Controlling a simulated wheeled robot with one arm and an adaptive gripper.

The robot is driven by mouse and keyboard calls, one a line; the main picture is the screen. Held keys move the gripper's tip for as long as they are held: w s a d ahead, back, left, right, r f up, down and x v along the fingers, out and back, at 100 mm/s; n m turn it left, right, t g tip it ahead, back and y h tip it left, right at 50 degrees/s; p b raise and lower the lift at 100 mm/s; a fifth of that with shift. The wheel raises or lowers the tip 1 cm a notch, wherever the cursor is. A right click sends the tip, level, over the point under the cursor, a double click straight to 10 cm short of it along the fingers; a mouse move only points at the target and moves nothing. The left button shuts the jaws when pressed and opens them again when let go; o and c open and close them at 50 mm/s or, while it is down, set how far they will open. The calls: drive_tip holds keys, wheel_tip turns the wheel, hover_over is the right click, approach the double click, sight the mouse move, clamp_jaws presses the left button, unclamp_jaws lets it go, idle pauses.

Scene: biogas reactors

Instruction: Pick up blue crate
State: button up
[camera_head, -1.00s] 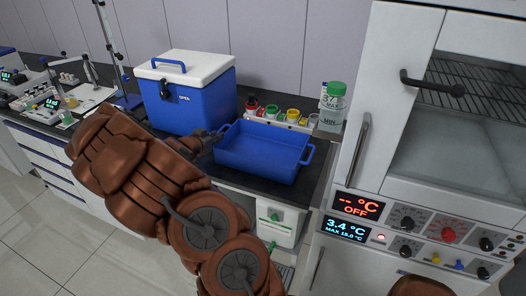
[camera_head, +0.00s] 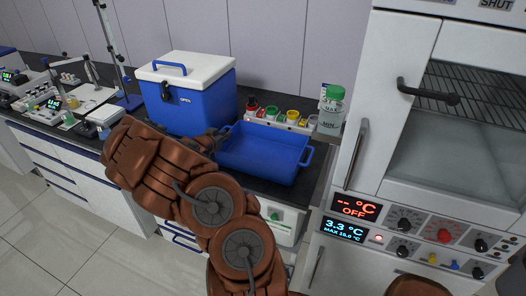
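The blue crate (camera_head: 284,171) is an open, shallow tray with a handle at each end, standing on the dark bench top. It looks empty. My brown arm reaches in from the bottom of the view. My gripper (camera_head: 219,136) is at the crate's left end, close to the left handle. It is small and partly hidden by my own arm, so I cannot tell whether its fingers are open or shut, or whether they touch the handle. The crate's front left corner is partly hidden by my arm.
A blue cooler box (camera_head: 189,102) with a white lid stands left of the crate. A rack of coloured-capped bottles (camera_head: 281,116) is behind it, with a green-capped jar (camera_head: 332,108) at back right. A white oven cabinet (camera_head: 408,170) stands to the right.

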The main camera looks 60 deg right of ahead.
drive_tip(key=shift+d+f, duration=0.1)
drive_tip(key=shift+d, duration=0.1)
clamp_jaws()
idle(0.6)
